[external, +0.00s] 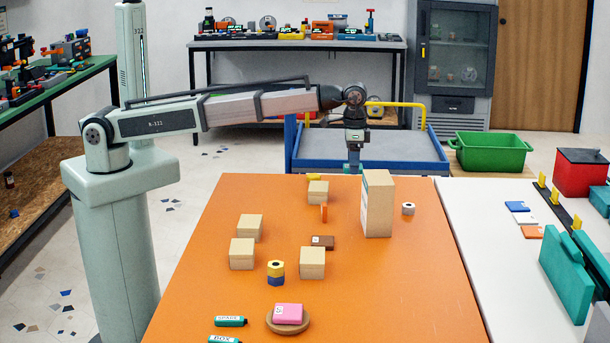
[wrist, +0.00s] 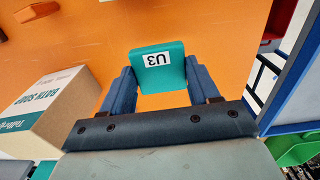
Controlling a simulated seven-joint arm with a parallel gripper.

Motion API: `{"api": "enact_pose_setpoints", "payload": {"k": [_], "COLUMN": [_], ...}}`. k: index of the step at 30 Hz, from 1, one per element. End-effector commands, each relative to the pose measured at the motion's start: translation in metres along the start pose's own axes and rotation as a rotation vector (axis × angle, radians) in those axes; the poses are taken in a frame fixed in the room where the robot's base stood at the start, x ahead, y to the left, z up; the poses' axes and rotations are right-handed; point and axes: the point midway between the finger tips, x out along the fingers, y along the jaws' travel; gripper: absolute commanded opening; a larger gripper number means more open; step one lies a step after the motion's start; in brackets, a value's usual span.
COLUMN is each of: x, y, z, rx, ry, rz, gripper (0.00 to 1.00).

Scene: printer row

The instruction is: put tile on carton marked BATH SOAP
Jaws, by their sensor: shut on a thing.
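The carton marked BATH SOAP (wrist: 48,108) is at the left in the wrist view, apart from the tile. The tall tan carton (external: 377,208) in the external view appears to be the same one. Its print is not readable there.
Several plain tan boxes (external: 312,263) stand on the orange table (external: 200,290). A pink tile (external: 288,312) lies on a round wooden dish (external: 272,324). A blue cart (external: 320,155) stands behind.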

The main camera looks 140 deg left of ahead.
Motion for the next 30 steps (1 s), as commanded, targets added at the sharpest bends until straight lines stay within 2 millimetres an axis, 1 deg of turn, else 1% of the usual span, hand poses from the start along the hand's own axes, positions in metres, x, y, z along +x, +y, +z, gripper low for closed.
{"api": "enact_pose_setpoints", "payload": {"k": [4,7,8,11,12,14,15,18,21,25,27,30], "x": [-0.017,-0.032,-0.038,-0.06,-0.07,-0.084,-0.094,-0.117,-0.137,-0.155,-0.162,-0.165], "y": [0.008,0.024,0.031,0.06,0.074,0.094,0.107,0.137,0.163,0.187,0.194,0.201], "z": [-0.005,-0.013,-0.017,-0.028,-0.033,-0.038,-0.042,-0.047,-0.05,-0.052,-0.052,-0.051], "rx": [0.003,0.009,0.011,0.018,0.021,0.026,0.028,0.035,0.039,0.043,0.044,0.045], "ry": [0.0,0.002,0.002,0.002,0.002,0.002,0.002,0.001,0.001,0.0,0.001,0.0], "rz": [0.0,0.0,0.001,0.001,0.001,0.001,0.001,0.001,0.001,0.001,0.001,0.001], "gripper": [0.32,0.32,0.32,0.32,0.32,0.32,0.32,0.32,0.32,0.32,0.32,0.32]}}
